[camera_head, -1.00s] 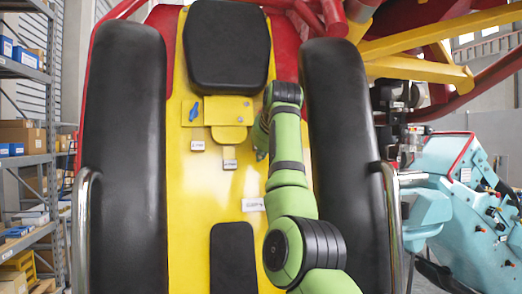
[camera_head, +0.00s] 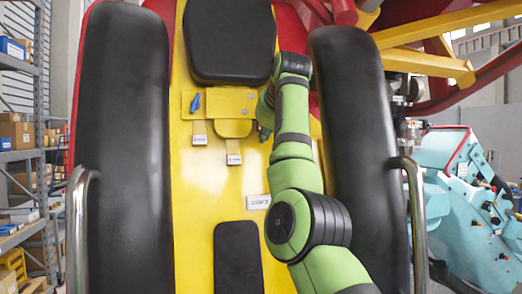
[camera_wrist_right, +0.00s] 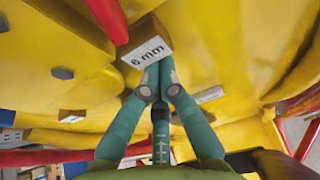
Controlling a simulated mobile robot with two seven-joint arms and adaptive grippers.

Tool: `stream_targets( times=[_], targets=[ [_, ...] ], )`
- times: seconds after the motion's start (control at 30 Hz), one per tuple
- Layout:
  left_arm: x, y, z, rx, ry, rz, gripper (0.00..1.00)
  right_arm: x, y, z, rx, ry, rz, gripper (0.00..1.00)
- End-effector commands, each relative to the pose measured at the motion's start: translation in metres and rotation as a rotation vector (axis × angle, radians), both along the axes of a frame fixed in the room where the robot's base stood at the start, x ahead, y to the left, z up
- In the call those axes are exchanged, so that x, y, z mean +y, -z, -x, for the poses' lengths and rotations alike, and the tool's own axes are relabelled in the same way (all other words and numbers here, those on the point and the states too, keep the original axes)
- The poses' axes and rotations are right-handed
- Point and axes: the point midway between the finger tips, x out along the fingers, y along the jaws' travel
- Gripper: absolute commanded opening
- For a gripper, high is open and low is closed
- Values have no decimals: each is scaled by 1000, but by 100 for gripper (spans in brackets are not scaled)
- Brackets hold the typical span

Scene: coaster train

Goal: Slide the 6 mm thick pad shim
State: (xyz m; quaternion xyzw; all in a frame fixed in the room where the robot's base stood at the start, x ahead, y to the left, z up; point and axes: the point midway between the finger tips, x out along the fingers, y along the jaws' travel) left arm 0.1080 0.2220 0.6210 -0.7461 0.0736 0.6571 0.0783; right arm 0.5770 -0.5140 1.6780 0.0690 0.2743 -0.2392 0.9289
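In the right wrist view the pad shim's end block, labelled "6 mm" (camera_wrist_right: 146,52), sits at the tips of my right gripper (camera_wrist_right: 158,72). The two teal fingers converge with almost no gap at the block's lower edge; I cannot tell whether they touch it. In the head view two labelled tabs, an upper left one (camera_head: 198,140) and a lower right one (camera_head: 234,158), hang below the yellow bracket (camera_head: 233,127). Their print is too small to read. My right gripper (camera_head: 264,132) is just right of the bracket, mostly hidden by its arm. My left gripper is out of view.
A black headrest (camera_head: 231,40) is above the bracket. Black side pads (camera_head: 125,130) (camera_head: 355,130) flank the yellow back panel (camera_head: 205,205). A white label plate (camera_head: 258,202) lies below the tabs.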

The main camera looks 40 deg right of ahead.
Motion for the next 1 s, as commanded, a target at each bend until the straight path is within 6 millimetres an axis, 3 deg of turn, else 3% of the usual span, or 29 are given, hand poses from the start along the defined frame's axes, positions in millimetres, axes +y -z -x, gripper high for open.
stream_targets(
  times=[0.13, 0.23, 0.37, 0.8, 1.0],
  targets=[
    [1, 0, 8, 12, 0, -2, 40, 1, -7, 1, -18, -1, 7, 0],
    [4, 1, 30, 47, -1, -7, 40, 1, -9, 2, -21, 1, 8, 0],
    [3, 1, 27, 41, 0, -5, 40, 6, -17, 11, -25, 1, 10, 0],
    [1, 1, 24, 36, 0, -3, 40, 42, -59, 74, -11, -6, 3, 0],
    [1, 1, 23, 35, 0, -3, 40, 48, -65, 85, -4, -8, 1, 0]
  ],
)
